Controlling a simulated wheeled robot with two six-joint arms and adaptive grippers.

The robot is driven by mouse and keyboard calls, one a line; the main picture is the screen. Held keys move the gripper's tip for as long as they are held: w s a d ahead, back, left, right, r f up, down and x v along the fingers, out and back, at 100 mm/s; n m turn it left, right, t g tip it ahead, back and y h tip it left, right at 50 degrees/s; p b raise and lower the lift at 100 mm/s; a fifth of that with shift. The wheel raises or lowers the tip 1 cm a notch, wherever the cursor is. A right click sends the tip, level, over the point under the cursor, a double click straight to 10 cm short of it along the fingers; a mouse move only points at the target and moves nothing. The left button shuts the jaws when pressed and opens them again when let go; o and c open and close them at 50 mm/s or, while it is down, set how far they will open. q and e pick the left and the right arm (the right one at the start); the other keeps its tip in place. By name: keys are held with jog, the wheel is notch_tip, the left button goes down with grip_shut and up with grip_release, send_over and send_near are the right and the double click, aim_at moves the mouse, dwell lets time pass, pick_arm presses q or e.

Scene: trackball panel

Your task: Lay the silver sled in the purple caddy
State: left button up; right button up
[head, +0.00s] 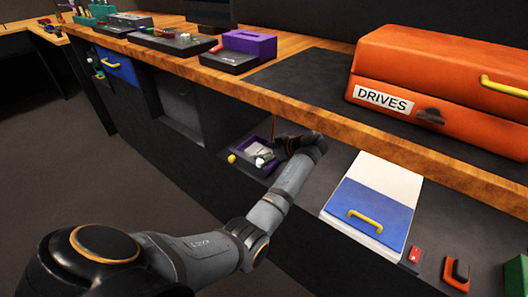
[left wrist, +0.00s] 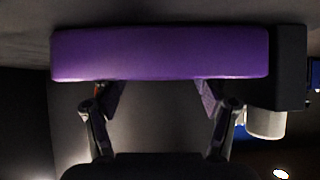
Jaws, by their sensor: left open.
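A purple open-topped caddy (head: 243,161) sits in the low recess under the table's front edge, left of my left gripper. A small silver-grey piece (head: 264,153), perhaps the silver sled, shows within or against it; I cannot tell which. My left gripper (head: 277,146) is just right of the caddy, partly hidden by its own wrist. In the left wrist view my left gripper (left wrist: 160,92) is open, its two fingers apart with nothing seen between them. A broad purple face (left wrist: 160,53), likely the caddy, lies just beyond the fingertips. My right gripper is not in view.
A yellow knob (head: 232,158) is left of the caddy. A white-and-blue unit (head: 370,200) with a yellow handle stands to the right. Above are a purple box (head: 250,42) and an orange DRIVES case (head: 430,75). A pale cylinder (left wrist: 265,123) is right of the fingers.

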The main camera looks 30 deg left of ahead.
pick_arm(q)
jog(key=shift+d+r, duration=0.1)
jog(key=shift+r, duration=0.1)
jog(key=p+v, duration=0.2)
jog(key=v, duration=0.9)
jog(key=shift+d+r+p, duration=0.25)
jog(key=shift+d+p, duration=0.05)
jog(key=shift+p, duration=0.05)
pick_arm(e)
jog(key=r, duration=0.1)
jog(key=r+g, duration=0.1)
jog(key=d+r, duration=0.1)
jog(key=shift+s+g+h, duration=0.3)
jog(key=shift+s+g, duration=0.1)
